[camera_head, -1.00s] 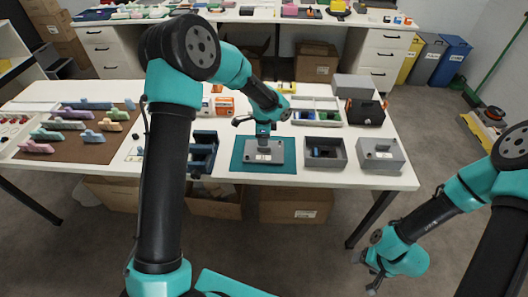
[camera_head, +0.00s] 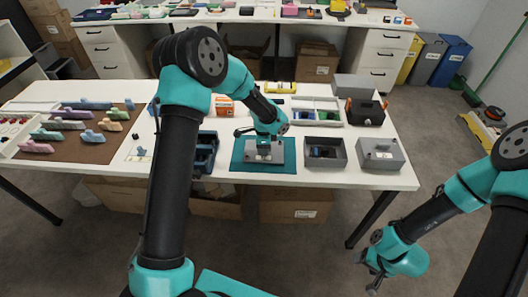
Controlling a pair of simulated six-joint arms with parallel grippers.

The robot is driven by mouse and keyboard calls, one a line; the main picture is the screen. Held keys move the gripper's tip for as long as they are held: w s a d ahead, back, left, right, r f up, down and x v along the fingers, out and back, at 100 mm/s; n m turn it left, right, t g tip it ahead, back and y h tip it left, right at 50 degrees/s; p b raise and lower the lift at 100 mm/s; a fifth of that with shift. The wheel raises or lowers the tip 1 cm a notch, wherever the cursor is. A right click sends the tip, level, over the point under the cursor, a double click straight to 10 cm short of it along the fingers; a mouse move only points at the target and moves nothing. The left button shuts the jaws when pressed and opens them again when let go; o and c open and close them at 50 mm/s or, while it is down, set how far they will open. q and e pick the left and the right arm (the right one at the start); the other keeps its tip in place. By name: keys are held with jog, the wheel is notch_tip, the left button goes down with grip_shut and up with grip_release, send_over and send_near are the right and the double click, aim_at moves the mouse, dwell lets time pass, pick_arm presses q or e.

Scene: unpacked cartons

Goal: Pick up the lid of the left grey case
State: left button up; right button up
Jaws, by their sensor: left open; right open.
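A flat grey lid (camera_head: 253,157) with a pale label lies on the teal mat (camera_head: 287,165) in the head view. My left gripper (camera_head: 262,144) is open, pointing down at the middle of the lid and partly hiding its top. I cannot tell whether its fingers touch the lid. The left grey case (camera_head: 325,162) stands open just right of the mat, with dark and blue items inside. My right gripper (camera_head: 367,274) is open and empty, low in front of the table's right side.
A dark blue tray (camera_head: 205,158) stands left of the mat. Behind are a light divided tray (camera_head: 316,120), a black-and-orange box (camera_head: 365,112) and a grey box (camera_head: 353,87). A brown board (camera_head: 80,150) with several coloured pieces lies far left.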

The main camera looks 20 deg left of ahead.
pick_arm(q)
grip_shut()
dwell(0.4)
jog(key=shift+r, duration=0.1)
jog(key=shift+r, duration=0.5)
jog(key=shift+s+d+r, duration=0.1)
jog(key=shift+s+r, duration=0.1)
jog(key=shift+r, duration=1.05)
jog(key=s+d, duration=0.2)
jog(key=s, duration=0.5)
jog(key=s+d+r, duration=0.1)
jog(key=s+d, duration=0.2)
jog(key=s, duration=0.4)
jog(key=shift+s+d+r, duration=0.15)
jog(key=shift+s, duration=0.2)
jog(key=shift+w, duration=0.15)
